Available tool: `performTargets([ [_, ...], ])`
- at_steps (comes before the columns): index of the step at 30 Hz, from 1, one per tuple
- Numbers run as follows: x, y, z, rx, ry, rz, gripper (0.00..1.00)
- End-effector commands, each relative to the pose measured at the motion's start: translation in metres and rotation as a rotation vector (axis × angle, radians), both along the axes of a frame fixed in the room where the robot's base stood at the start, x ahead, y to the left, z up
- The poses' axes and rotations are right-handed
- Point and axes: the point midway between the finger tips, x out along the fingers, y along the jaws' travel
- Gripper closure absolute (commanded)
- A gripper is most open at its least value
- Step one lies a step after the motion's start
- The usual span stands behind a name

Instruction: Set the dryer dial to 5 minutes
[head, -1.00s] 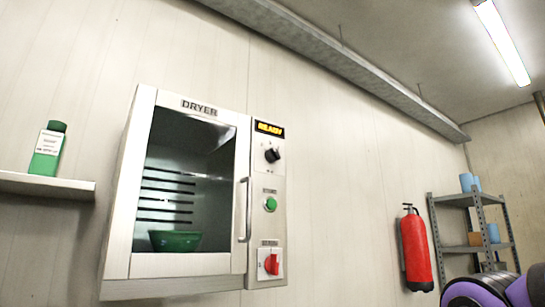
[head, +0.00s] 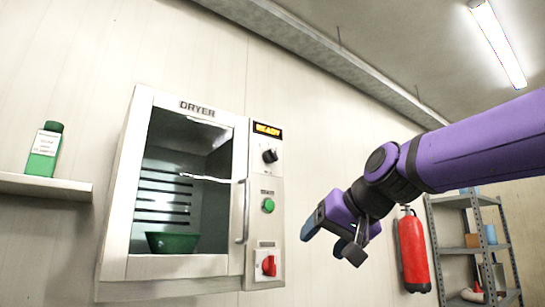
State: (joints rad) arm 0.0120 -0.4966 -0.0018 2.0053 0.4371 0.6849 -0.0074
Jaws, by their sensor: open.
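The dryer (head: 115,265) is a white wall cabinet with a glass door and a vertical handle (head: 246,210). A green bowl (head: 172,242) sits inside. On the panel at its right, the lit display reads READY (head: 267,130). Below it is the black dial (head: 270,156); its scale marks are too small to read. A green button (head: 268,205) and a red switch (head: 269,265) are lower down. My gripper (head: 325,240) is open and empty, to the right of the dryer panel and apart from it, lower than the dial.
A red fire extinguisher (head: 412,250) hangs on the wall behind my arm. A grey metal shelf (head: 462,201) stands at the far right. A wall shelf (head: 45,187) with a green bottle (head: 44,150) is at the left. The space before the dryer panel is clear.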

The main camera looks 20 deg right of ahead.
Motion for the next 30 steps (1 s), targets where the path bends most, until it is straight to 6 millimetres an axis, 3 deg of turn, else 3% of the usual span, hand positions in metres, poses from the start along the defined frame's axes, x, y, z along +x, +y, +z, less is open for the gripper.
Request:
performTargets([
  [1, 0.022, 0.002, 0.033, 0.054, -0.062, -0.011, 0.31],
  [3, 0.047, 0.004, 0.08, 0.137, -0.153, -0.026, 0.31],
  [6, 0.075, 0.005, 0.138, 0.243, -0.265, -0.043, 0.31],
  [9, 0.094, 0.004, 0.182, 0.329, -0.351, -0.056, 0.31],
  [12, 0.105, 0.003, 0.211, 0.386, -0.408, -0.064, 0.31],
  [15, 0.111, 0.002, 0.224, 0.414, -0.435, -0.067, 0.31],
  [20, 0.121, 0.005, 0.227, 0.423, -0.441, -0.069, 0.31],
  [30, 0.175, 0.023, 0.227, 0.421, -0.439, -0.068, 0.31],
])
